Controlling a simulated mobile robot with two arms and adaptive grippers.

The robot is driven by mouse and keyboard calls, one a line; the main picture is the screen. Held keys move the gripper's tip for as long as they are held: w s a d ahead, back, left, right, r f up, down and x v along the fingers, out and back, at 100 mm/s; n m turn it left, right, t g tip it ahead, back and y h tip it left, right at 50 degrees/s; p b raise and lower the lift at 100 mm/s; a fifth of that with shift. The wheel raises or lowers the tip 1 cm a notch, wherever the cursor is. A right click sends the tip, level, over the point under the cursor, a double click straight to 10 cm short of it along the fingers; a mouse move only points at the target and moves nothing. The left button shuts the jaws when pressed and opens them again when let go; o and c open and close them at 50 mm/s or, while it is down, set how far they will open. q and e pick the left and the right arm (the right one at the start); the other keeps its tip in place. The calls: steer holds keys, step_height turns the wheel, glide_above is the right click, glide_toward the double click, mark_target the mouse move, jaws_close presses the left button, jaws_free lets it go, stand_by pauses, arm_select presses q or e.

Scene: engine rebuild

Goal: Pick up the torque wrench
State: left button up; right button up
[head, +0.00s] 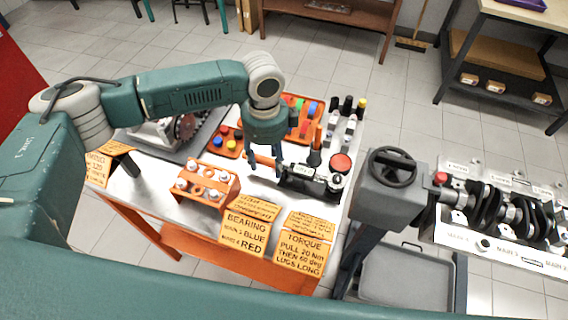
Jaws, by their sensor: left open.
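An upright tool with an orange grip and a dark lower part (316,143) stands at the right of the workbench; it looks like the torque wrench, but I cannot tell for sure. Its lower end meets or stands behind a black device (305,178) lying along the bench. My left gripper (265,172) points down over the bench with its fingers apart and nothing between them. It is left of the orange-gripped tool and just left of the black device's end. My right gripper is not in view.
An orange rack (206,186) stands front left of the gripper. Yellow instruction cards (302,252) line the bench's front edge. Behind are an orange tray (303,118) and several small bottles. A red round button (340,163) is at right. A crankshaft stand (500,260) is farther right.

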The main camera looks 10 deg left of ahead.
arm_select(q)
steer(key=shift+f, duration=1.1)
jaws_close()
steer(key=shift+r, duration=0.1)
steer(key=shift+r, duration=0.1)
step_height(320, 180, up, 20)
steer(key=b, duration=0.2)
steer(key=shift+b, duration=0.3)
steer(key=c, duration=0.7)
jaws_free()
jaws_close()
